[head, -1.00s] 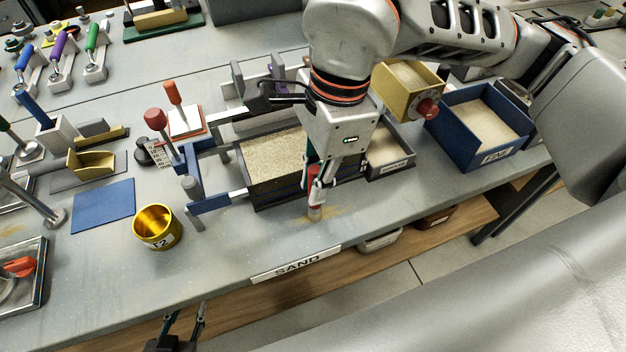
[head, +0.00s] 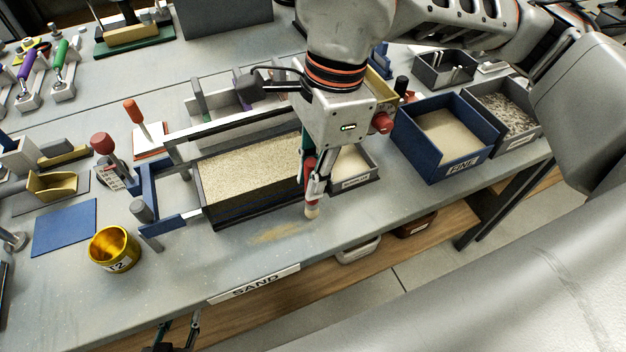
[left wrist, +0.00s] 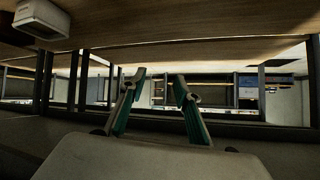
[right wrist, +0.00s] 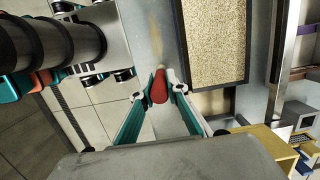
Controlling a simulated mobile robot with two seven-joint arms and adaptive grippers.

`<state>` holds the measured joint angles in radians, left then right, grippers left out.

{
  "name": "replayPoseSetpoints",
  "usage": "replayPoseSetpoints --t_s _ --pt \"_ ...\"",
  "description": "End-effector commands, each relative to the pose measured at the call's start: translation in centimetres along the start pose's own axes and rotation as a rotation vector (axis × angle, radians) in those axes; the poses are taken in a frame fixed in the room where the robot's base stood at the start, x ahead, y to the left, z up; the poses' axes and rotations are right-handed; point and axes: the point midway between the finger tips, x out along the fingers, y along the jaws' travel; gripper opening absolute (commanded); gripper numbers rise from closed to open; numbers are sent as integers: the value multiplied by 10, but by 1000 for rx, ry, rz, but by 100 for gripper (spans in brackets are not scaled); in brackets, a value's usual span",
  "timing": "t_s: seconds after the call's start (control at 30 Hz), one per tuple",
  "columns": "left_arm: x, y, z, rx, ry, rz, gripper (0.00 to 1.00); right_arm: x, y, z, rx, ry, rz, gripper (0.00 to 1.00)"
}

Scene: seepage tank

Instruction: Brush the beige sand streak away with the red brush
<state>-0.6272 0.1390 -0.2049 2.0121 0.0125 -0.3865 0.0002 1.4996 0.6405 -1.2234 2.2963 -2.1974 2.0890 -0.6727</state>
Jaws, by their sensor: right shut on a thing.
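The red brush (head: 309,166) is upright in my right gripper (head: 314,186), with its pale bristles (head: 311,211) down at the bench top. I cannot tell whether they touch. The beige sand streak (head: 278,233) is a faint smear on the grey bench, left of the bristles and in front of the sand tank. In the right wrist view the gripper (right wrist: 160,82) is shut on the brush's red handle (right wrist: 159,88), and the streak (right wrist: 154,40) shows beyond it. My left gripper (left wrist: 157,80) is open and empty below the bench top; it is partly visible in the head view (head: 178,334).
The sand-filled tank (head: 225,212) stands just behind the streak. A small bin (head: 357,183) and the blue FINE box (head: 462,171) stand to the right. A yellow cup (head: 113,249) and blue mat (head: 64,228) lie left. The SAND label (head: 254,284) marks the front edge.

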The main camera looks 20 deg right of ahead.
Motion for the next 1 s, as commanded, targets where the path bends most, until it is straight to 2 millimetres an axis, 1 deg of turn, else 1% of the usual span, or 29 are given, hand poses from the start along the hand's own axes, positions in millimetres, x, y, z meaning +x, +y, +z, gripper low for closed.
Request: replayPoseSetpoints --t_s 0.03,0.07,0.17,0.37,0.53,0.67,1.0 --pt "-2 -1 -5 -1 5 -1 32 -8 1 2 -1 0 -3 0" --pt "-2 -2 -6 -1 4 0 32 -10 1 2 0 0 -3 0" --pt "-4 -2 -5 -2 -1 1 32 -19 2 4 0 0 -4 0" --pt "-10 4 1 -14 -19 11 32 -36 6 8 2 0 -3 0" --pt "-15 5 -2 -22 -18 14 32 -50 8 11 2 0 -2 0" --pt "-15 6 -3 -27 -17 16 32 -54 9 12 3 0 -1 0" --pt "-14 7 0 -27 -24 17 32 -54 9 12 3 0 1 0"
